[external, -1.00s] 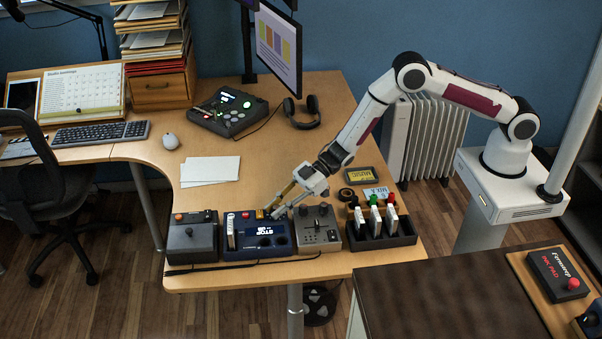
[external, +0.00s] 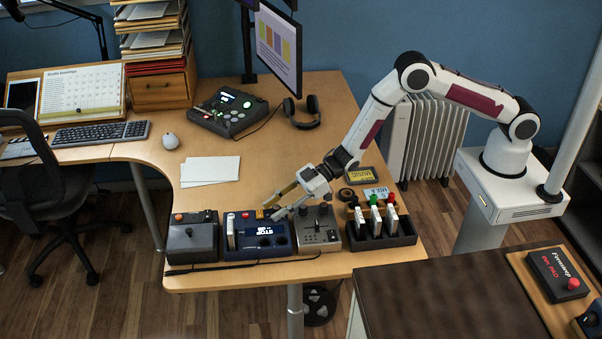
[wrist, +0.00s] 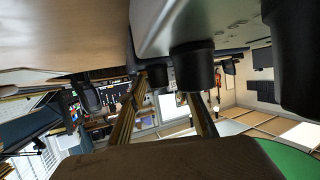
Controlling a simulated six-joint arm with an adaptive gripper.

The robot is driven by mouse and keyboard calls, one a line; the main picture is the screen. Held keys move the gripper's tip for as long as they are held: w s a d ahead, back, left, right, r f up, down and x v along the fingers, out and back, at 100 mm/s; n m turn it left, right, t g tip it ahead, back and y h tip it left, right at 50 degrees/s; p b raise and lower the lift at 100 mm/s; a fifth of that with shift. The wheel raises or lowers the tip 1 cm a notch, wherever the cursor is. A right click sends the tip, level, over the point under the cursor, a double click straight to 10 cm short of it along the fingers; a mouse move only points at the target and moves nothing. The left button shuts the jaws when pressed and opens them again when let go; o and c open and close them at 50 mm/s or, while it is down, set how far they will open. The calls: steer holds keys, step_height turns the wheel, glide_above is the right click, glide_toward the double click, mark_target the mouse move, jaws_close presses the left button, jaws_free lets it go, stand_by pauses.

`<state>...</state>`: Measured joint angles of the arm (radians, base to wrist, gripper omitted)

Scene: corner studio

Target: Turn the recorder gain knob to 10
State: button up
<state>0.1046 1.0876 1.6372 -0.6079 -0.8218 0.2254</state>
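No label or scale setting is readable, so I cannot tell which knob is the gain. My gripper (external: 270,209) is open, its fingers low over the back of the blue unit, beside the grey one. In the wrist view, the fingers (wrist: 163,120) stand apart with nothing held. Black knobs (wrist: 195,66) on a pale grey body show just beyond them.
A dark grey controller (external: 194,243) stands left of the blue unit. A black rack (external: 383,241) with several upright cartridges stands to the right. The desk is clear around the white papers (external: 210,170).

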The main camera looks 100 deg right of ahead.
steer(key=shift+s+d, duration=0.1)
steer(key=shift+s, duration=0.05)
stand_by(0.3)
steer(key=v, duration=1.1)
steer(key=shift+s, duration=0.3)
steer(key=shift+d+r, duration=0.1)
steer(key=shift+r, duration=0.05)
